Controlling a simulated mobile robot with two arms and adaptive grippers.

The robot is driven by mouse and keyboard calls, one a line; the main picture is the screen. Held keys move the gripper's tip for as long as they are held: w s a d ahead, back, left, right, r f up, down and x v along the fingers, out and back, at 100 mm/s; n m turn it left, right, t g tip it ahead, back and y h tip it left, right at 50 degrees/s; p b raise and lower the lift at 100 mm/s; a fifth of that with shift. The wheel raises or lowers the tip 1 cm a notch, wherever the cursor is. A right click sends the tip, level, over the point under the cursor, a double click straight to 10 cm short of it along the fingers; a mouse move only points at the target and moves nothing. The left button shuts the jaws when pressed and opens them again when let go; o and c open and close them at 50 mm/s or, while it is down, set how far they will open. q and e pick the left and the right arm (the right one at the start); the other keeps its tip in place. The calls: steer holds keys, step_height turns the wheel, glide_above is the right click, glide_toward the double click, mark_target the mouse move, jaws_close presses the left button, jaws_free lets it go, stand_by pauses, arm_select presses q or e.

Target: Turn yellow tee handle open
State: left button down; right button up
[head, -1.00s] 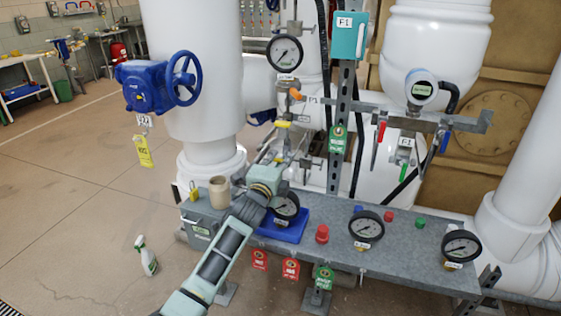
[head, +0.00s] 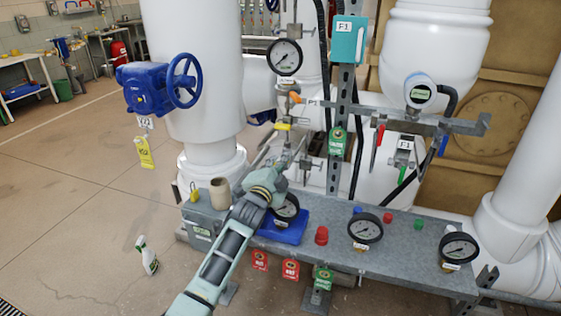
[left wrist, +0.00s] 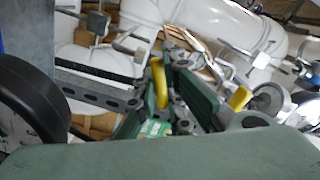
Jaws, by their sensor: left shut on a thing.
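In the left wrist view my left gripper (left wrist: 172,100) has its dark green finger pads on either side of a yellow handle (left wrist: 158,82), and it is shut on it. A second yellow piece (left wrist: 238,97) shows to the right, outside the fingers. In the head view my left gripper (head: 281,161) reaches to the thin vertical pipe behind the grey bench, and its fingertips and the held handle are mostly hidden. A yellow handle (head: 283,126) shows above it on that pipe. My right gripper is in neither view.
The grey bench (head: 405,259) carries gauges, a red knob (head: 321,235), a blue tray (head: 268,231) and a tan cup (head: 220,192). A large blue valve wheel (head: 184,80) is at left. A pressure gauge (head: 285,57) sits above the gripper. The floor at left is mostly clear.

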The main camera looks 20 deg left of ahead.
arm_select(q)
steer(key=n+p, duration=0.1)
steer(key=n, duration=0.5)
steer(key=shift+p, duration=0.3)
steer(key=n+p, duration=0.1)
steer(key=n, duration=0.5)
steer(key=shift+f, duration=0.1)
steer(key=shift+n, duration=0.3)
steer(key=c, duration=1.8)
jaws_free()
steer(key=shift+c, duration=0.2)
steer(key=shift+s, duration=0.1)
steer(key=s, duration=1.2)
steer(key=shift+a, duration=0.2)
